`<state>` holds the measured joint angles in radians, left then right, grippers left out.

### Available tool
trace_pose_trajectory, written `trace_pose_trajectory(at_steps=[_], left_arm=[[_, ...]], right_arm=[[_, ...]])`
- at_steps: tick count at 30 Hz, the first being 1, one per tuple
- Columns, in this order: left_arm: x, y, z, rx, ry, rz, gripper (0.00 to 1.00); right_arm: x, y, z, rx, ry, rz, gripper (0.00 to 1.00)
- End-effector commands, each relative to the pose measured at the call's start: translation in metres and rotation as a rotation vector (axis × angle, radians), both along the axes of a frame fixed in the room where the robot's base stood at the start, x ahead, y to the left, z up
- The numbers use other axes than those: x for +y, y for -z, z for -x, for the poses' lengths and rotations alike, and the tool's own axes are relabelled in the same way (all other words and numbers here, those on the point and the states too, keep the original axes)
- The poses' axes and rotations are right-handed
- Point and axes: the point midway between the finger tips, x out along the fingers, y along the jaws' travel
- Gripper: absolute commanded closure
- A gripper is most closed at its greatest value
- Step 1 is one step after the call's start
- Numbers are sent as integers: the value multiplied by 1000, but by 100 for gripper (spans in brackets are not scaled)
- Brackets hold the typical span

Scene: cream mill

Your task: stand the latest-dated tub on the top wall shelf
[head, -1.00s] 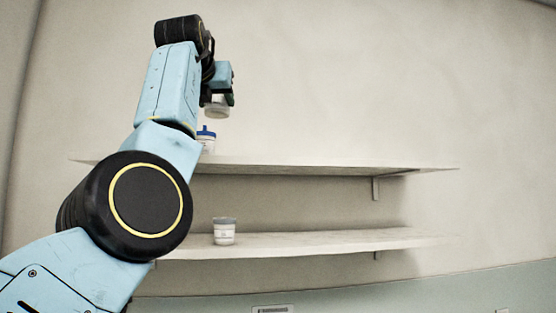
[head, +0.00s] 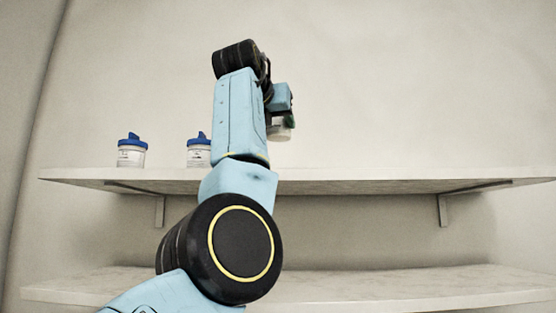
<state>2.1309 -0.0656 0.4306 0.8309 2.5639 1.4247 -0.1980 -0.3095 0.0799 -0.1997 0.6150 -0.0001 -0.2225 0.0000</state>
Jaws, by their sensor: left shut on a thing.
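My left gripper (head: 282,119) is shut on a pale tub (head: 280,133) and holds it above the top wall shelf (head: 370,183), with a small gap below. The tub is partly hidden by the gripper, and its date cannot be read. Two clear tubs with blue lids stand upright on the top shelf: one at the far left (head: 131,152) and one just left of my arm (head: 198,151). They bear labels too small to read. My right gripper is out of view.
The top shelf is bare to the right of my arm. The lower shelf (head: 400,285) shows no tub in its visible part; my left arm hides some of it. Brackets (head: 442,211) support the top shelf.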

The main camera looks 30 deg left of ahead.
Motion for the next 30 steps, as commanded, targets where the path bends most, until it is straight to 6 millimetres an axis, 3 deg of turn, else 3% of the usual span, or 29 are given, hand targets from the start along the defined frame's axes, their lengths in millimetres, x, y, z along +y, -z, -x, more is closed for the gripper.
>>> trace_pose_trajectory(at_steps=[6,14,21,30], left_arm=[[0,28,-1,-1,0,0,79],[0,43,-1,0,-1,0,79],[0,69,-1,1,-1,0,79],[-1,76,0,-1,1,-1,79]], right_arm=[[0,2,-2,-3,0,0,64],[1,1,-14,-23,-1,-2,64],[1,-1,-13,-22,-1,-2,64],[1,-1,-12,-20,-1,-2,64]])
